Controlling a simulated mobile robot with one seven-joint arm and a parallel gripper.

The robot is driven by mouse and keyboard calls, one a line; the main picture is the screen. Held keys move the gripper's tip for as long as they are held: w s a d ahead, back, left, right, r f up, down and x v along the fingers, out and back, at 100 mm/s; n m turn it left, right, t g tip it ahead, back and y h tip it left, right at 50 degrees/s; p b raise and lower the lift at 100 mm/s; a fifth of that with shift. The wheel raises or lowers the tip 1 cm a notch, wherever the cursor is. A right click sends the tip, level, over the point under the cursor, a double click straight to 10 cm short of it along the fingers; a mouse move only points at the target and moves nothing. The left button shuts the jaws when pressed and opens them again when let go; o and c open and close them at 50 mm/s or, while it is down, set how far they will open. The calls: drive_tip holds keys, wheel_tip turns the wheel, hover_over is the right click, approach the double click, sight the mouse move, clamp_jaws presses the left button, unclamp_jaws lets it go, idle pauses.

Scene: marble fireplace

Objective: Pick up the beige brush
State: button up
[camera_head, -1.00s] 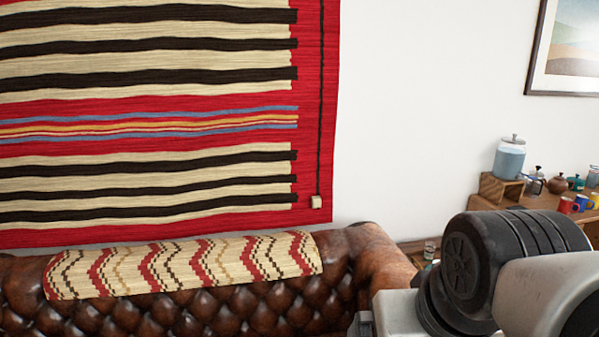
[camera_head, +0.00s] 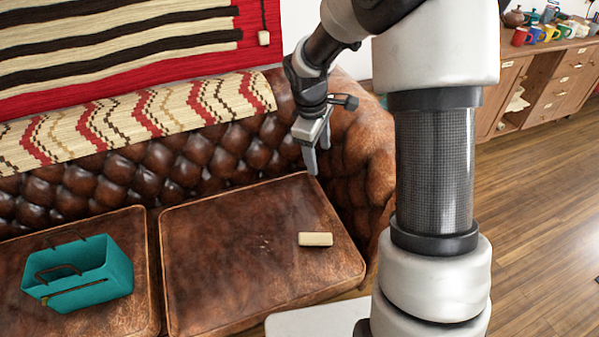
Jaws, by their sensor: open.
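A small beige block-shaped thing, which looks like the beige brush (camera_head: 315,239), lies on the right seat cushion of the brown leather sofa, near the cushion's right side. My gripper (camera_head: 317,162) is above and behind it, near the sofa's tufted back and right arm. Its fingers point down and are apart from the brush. The gripper is open and I see nothing between the fingers. The underside of the brush is hidden.
A teal caddy with handles (camera_head: 85,278) stands on the left cushion. The right seat cushion (camera_head: 220,260) is otherwise bare. The tufted sofa back (camera_head: 160,165) carries a patterned cloth (camera_head: 150,112). A wooden cabinet (camera_head: 545,85) with mugs stands at the far right.

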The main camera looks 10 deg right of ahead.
drive_tip(key=w+a+f+n+g+b, duration=0.1)
drive_tip(key=w+f+n+b, duration=0.1)
drive_tip(key=f, duration=1.1)
drive_tip(key=w+f+n+g+b, duration=0.1)
drive_tip(key=f+n+b, duration=0.2)
drive_tip(key=f, duration=1)
drive_tip(key=b, duration=0.2)
hover_over(315, 237)
drive_tip(key=a, duration=0.1)
drive_tip(key=f, duration=1.2)
drive_tip(key=shift+w+a, duration=0.15)
drive_tip(key=shift+w, duration=0.05)
drive_tip(key=shift+s+d+f+b, duration=0.1)
drive_tip(key=shift+d+f+b, duration=0.2)
drive_tip(key=shift+f, duration=0.65)
drive_tip(key=shift+s+d+f+b, duration=0.1)
drive_tip(key=shift+d+f+b, duration=0.2)
drive_tip(key=shift+f, duration=0.65)
drive_tip(key=shift+s+d+f+b, duration=0.15)
drive_tip(key=shift+f+b, duration=0.2)
drive_tip(key=shift+f, duration=0.6)
drive_tip(key=shift+w, duration=0.1)
drive_tip(key=shift+c, duration=0.2)
drive_tip(key=c, duration=1.2)
wheel_tip(315, 237, up, 10)
drive_tip(key=shift+r+p, duration=0.1)
drive_tip(key=shift+p, duration=1.15)
drive_tip(key=shift+c, duration=0.2)
